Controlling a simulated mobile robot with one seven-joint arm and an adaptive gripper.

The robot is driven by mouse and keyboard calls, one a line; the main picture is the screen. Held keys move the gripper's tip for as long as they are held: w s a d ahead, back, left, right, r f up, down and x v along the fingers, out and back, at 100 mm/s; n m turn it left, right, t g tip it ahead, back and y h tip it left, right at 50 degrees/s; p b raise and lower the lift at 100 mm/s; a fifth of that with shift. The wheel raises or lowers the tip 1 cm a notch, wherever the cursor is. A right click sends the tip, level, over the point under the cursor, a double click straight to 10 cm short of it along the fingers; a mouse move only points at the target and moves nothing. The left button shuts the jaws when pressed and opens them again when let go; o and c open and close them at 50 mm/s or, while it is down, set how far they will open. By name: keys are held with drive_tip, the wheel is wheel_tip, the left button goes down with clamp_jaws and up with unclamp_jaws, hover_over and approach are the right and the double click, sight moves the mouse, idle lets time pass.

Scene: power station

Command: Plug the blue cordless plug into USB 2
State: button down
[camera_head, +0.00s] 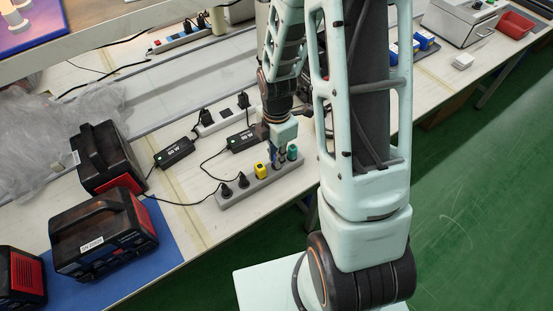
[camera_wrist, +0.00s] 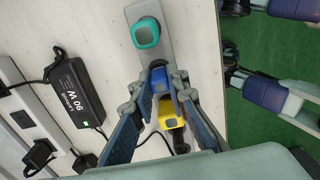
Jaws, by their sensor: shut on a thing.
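The blue plug (camera_wrist: 158,79) is between the fingers of my gripper (camera_wrist: 160,90) in the wrist view. My gripper is shut on it. In the head view my gripper (camera_head: 281,160) points down over the grey power strip (camera_head: 233,194), between a yellow plug (camera_head: 260,170) and a teal plug (camera_head: 292,152). In the wrist view the teal plug (camera_wrist: 145,33) is above the blue one and the yellow plug (camera_wrist: 172,112) is just below it. I cannot tell whether the blue plug is seated or held just above the strip. No USB 2 label is readable.
Black plugs (camera_head: 226,189) fill the strip's left end. Black adapters (camera_head: 174,152) and (camera_head: 243,140) lie behind it with loose cables. A second white strip (camera_head: 222,122) is farther back. Red-and-black power units (camera_head: 103,235) stand at left. The bench's front edge is close to the grey strip.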

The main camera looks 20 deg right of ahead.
drive_tip(key=shift+r+p, duration=2.1)
drive_tip(key=shift+r, duration=0.7)
